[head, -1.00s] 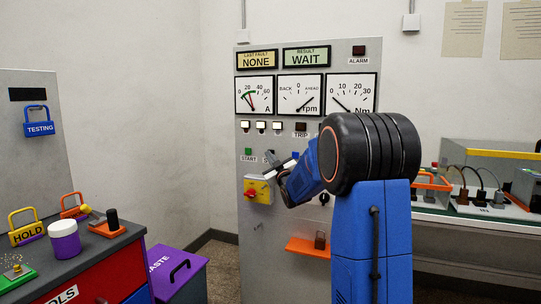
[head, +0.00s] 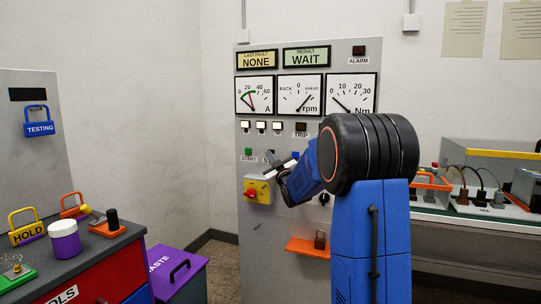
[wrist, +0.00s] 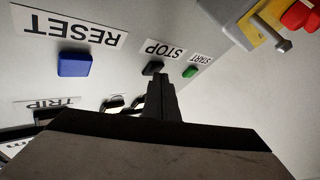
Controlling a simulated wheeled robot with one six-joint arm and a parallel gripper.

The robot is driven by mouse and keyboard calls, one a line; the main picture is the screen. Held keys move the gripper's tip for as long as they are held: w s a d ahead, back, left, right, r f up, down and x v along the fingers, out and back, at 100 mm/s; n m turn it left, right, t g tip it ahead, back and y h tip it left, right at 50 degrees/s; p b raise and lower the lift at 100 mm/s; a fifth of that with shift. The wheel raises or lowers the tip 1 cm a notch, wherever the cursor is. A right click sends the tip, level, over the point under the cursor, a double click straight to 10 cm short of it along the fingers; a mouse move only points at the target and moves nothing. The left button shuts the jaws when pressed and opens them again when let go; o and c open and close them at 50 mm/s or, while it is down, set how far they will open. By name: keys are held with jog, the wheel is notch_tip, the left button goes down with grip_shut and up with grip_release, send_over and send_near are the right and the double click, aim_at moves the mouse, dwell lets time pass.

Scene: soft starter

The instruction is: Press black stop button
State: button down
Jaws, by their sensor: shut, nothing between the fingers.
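The black stop button (wrist: 152,68) shows in the wrist view, under its STOP label (wrist: 163,50), which appears upside down. My gripper (wrist: 160,78) is shut and empty, with its narrow fingertips right at the near edge of the button and partly overlapping it. I cannot tell whether they touch. In the head view my gripper (head: 270,158) is in front of the cabinet panel (head: 258,225), just right of the green start button (head: 248,151). There the gripper largely hides the stop button.
In the wrist view the blue reset button (wrist: 74,64) is to the left and the green start button (wrist: 190,71) to the right. A yellow and red switch (head: 257,190) sits below my gripper. An orange shelf (head: 306,248) sticks out lower down.

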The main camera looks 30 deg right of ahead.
jog(key=shift+s+a, duration=0.5)
jog(key=shift+a, duration=0.1)
jog(key=shift+s+a, duration=0.8)
jog(key=shift+a, duration=0.2)
jog(key=shift+s+a, duration=0.75)
jog(key=shift+a, duration=0.2)
jog(key=s+a+f+m+g+y, duration=0.1)
jog(key=s+a+f+g, duration=0.4)
jog(key=s, duration=1.1)
jog(key=s+a+f+m+g+y, duration=0.1)
jog(key=s+a+f+g, duration=0.5)
jog(key=s, duration=1.1)
jog(key=s+a+f+m+g+y, duration=0.1)
jog(key=s+a+f+g, duration=0.4)
jog(key=s+a+f, duration=0.5)
jog(key=s+f, duration=0.2)
jog(key=s, duration=0.5)
jog(key=shift+s+a+f+m, duration=0.15)
jog(key=shift+f+m, duration=0.25)
